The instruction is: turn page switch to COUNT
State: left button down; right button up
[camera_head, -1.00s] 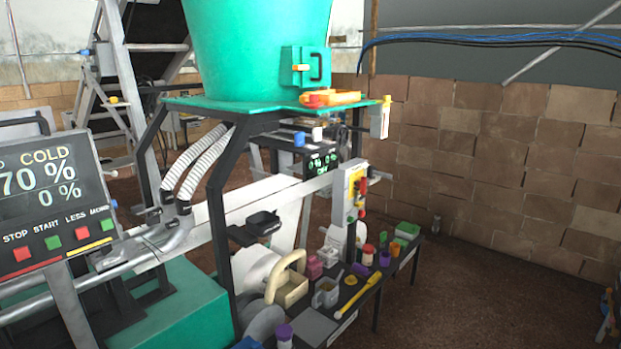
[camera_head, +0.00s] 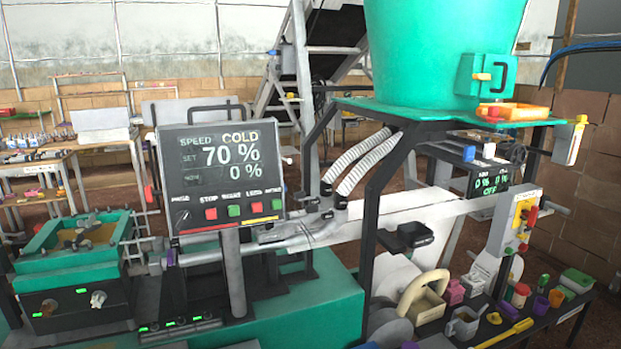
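The control panel (camera_head: 222,172) is a dark screen on a grey post, left of the middle. It reads SPEED and COLD, with a set value of 70 % and a second value of 0 %. Below the readings is a row of labelled controls. The small dark page switch (camera_head: 183,217) is at the left end of this row, under a label that looks like PAGE. Its exact setting is too small to read. Beside it are a red STOP button (camera_head: 211,213), a green button (camera_head: 234,210) and further red and green buttons. Neither of my grippers is in view.
A green machine base (camera_head: 300,305) lies below the panel. A green hopper (camera_head: 440,50) stands at right, above a second small display (camera_head: 488,184). A low black table (camera_head: 560,318) with cups and small items is at lower right. A green-framed tray (camera_head: 70,240) is at left.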

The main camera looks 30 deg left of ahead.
aim_at(182, 219)
jog(key=u, duration=1.4)
